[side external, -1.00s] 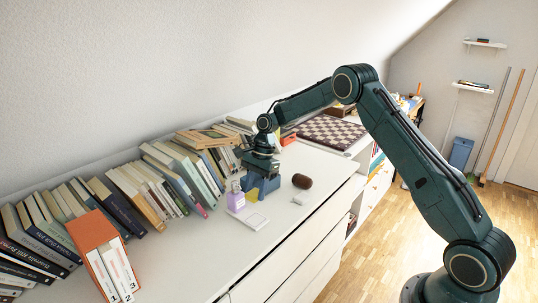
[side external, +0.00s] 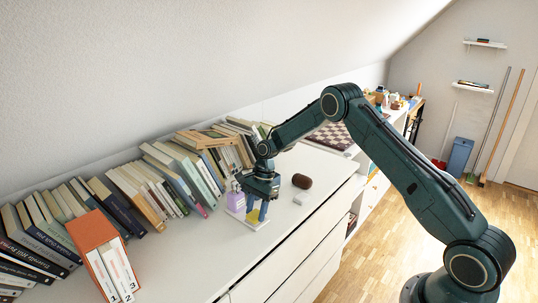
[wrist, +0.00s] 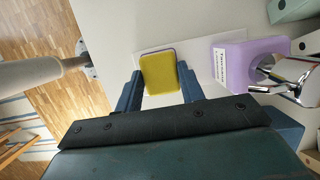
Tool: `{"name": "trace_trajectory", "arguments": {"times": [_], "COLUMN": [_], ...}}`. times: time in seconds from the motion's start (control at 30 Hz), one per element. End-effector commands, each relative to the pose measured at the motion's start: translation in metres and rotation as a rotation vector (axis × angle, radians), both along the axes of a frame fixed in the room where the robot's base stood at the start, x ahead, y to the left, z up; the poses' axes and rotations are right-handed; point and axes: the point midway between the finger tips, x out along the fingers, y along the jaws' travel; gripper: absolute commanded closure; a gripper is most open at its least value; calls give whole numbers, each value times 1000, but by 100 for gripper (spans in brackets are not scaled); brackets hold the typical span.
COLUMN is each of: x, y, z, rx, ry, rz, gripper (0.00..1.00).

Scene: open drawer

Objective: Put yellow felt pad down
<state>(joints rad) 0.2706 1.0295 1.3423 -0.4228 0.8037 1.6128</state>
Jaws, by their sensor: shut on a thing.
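The yellow felt pad (wrist: 160,74) is a small rounded rectangle, held between the two blue fingers of my gripper (wrist: 160,88) in the wrist view. In the side view my gripper (side external: 257,208) points down over the dresser top, and a bit of the pad (side external: 254,214) shows between its fingers. The pad is over a flat white card (wrist: 200,52), with a thin purple edge showing just past the pad's far side. I cannot tell whether the pad touches the card.
A lilac pump bottle (side external: 236,201) with a label (wrist: 236,62) stands close beside the gripper. Leaning books (side external: 180,172) line the wall. The dresser's front edge is near.

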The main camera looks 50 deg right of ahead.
Motion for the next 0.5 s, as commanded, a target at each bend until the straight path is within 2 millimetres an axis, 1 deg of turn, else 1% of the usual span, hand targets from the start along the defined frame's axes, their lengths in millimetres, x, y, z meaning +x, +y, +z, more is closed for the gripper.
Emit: {"name": "trace_trajectory", "arguments": {"times": [0.47, 0.5], "x": [0, 0], "y": [0, 0], "z": [-6, -5], "rx": [0, 0], "ry": [0, 0], "rz": [1, 1], "gripper": [82, 56]}}
